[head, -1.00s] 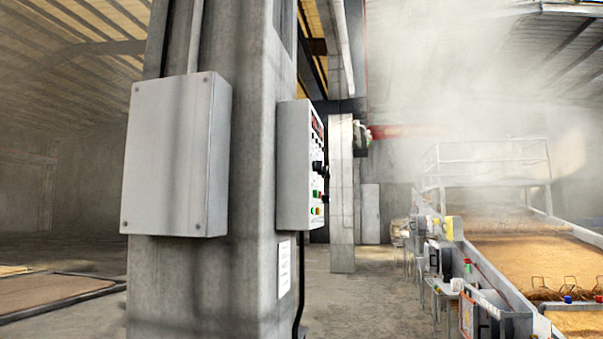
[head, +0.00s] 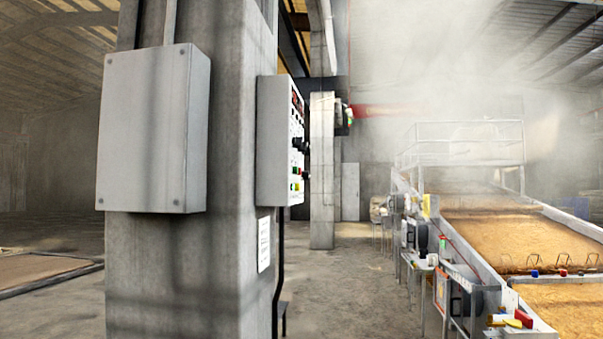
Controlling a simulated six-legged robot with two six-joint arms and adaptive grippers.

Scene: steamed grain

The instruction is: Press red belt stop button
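A grey control panel box (head: 272,140) is fixed to the right side of a concrete pillar. Its face is turned to the right and seen at a steep angle. It carries black knobs (head: 301,146) and small coloured buttons (head: 296,186) low down, with green, red and yellow among them. I cannot tell which one is the belt stop button. Neither of my grippers shows in the head view.
The concrete pillar (head: 228,240) with a blank grey box (head: 150,130) stands close on the left. A grain conveyor (head: 485,290) with railings runs along the right under steam. Open concrete floor (head: 345,290) lies between pillar and conveyor. A framed bed (head: 40,270) lies far left.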

